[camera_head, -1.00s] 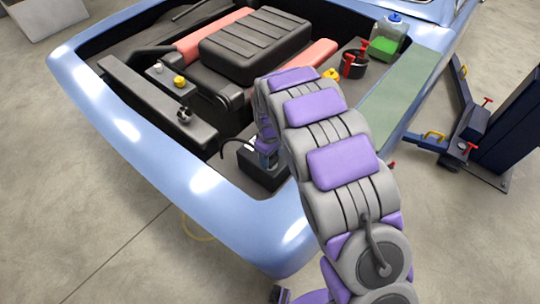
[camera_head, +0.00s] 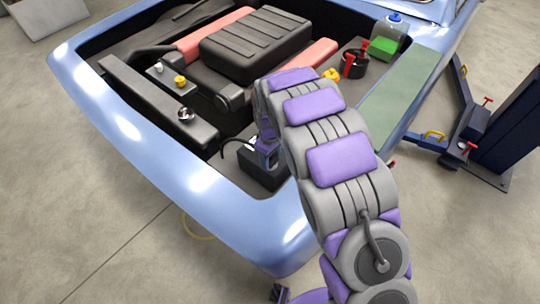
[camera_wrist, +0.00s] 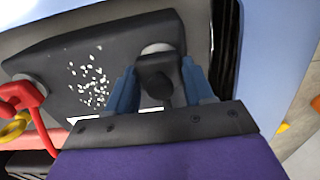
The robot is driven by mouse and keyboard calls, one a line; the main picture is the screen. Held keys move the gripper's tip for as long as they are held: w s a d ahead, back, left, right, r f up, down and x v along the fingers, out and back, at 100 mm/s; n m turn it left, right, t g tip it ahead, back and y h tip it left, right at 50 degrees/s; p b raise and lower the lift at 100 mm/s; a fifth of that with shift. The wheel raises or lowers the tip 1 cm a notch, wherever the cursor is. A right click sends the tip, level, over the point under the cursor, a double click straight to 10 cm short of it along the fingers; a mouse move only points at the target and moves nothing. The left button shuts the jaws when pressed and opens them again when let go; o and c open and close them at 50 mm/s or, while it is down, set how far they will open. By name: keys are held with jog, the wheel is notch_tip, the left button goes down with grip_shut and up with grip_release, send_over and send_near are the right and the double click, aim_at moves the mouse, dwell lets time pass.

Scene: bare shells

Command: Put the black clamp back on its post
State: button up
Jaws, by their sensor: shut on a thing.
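The black clamp (camera_wrist: 155,79) is between the blue fingers of my gripper (camera_wrist: 160,84) in the wrist view. A pale round post (camera_wrist: 157,49) stands on the dark battery (camera_wrist: 85,62) just beyond the clamp. The clamp overlaps the post's near edge in the picture; I cannot tell whether it is seated around it. White crusty specks lie on the battery top. In the head view my gripper (camera_head: 266,152) is low over the battery (camera_head: 247,168) at the near corner of the engine bay; my arm hides part of it, and the clamp is not clear there.
A red clamp (camera_wrist: 27,97) and a yellow ring (camera_wrist: 14,128) are at the left in the wrist view. The blue car body edge (camera_head: 215,200) borders the bay. A black engine cover (camera_head: 257,45) and a metal cap (camera_head: 186,114) lie beyond the battery.

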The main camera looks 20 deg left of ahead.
jog(key=o, duration=1.6)
jog(key=shift+c, duration=0.2)
jog(key=shift+r, duration=0.1)
jog(key=shift+r+p, duration=1.1)
jog(key=shift+r, duration=2.3)
jog(key=shift+c, duration=0.3)
grip_shut()
jog(key=shift+f, duration=0.8)
